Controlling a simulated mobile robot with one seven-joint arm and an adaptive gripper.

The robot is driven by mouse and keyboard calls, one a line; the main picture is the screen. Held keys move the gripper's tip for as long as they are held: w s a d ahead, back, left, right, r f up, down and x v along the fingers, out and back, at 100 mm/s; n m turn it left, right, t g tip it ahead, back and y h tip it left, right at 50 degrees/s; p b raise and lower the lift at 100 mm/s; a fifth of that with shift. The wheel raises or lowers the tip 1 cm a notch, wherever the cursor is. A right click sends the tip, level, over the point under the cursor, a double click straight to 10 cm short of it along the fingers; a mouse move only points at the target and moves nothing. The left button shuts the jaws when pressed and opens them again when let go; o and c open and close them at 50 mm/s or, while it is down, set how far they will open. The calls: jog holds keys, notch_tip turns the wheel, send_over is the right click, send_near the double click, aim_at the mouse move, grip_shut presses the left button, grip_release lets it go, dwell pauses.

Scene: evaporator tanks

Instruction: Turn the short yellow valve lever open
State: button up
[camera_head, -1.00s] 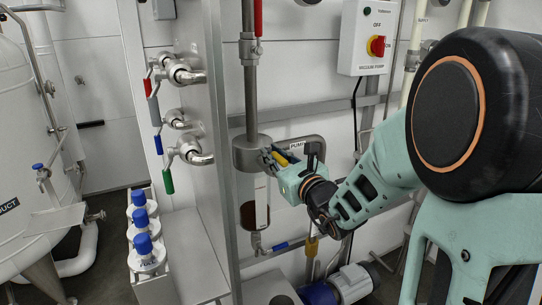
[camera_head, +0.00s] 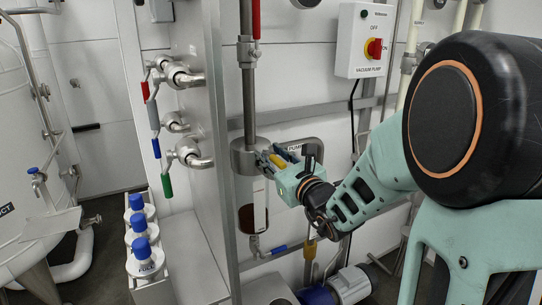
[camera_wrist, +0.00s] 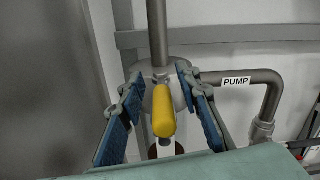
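The short yellow valve lever (camera_wrist: 163,112) points toward the camera from the front of a grey cylindrical vessel in the wrist view. In the head view the yellow lever (camera_head: 286,156) is partly hidden by my gripper. My gripper (camera_wrist: 164,120) is open, with one blue-padded finger on each side of the lever. Gaps show between the lever and both fingers, so it is not gripped. In the head view my gripper (camera_head: 272,160) is in front of the vessel (camera_head: 242,156).
A vertical pipe (camera_head: 248,95) rises from the vessel. A pipe labelled PUMP (camera_wrist: 262,75) runs to its right. A blue-handled valve (camera_head: 278,249) sits below. A metal panel edge (camera_head: 218,150) stands left, with red, blue and green levers. The vacuum pump switch (camera_head: 365,42) is upper right.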

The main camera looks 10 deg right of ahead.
aim_at(283, 165)
jog(key=v, duration=0.7)
jog(key=shift+s+d, duration=0.1)
jog(key=shift+s, duration=0.15)
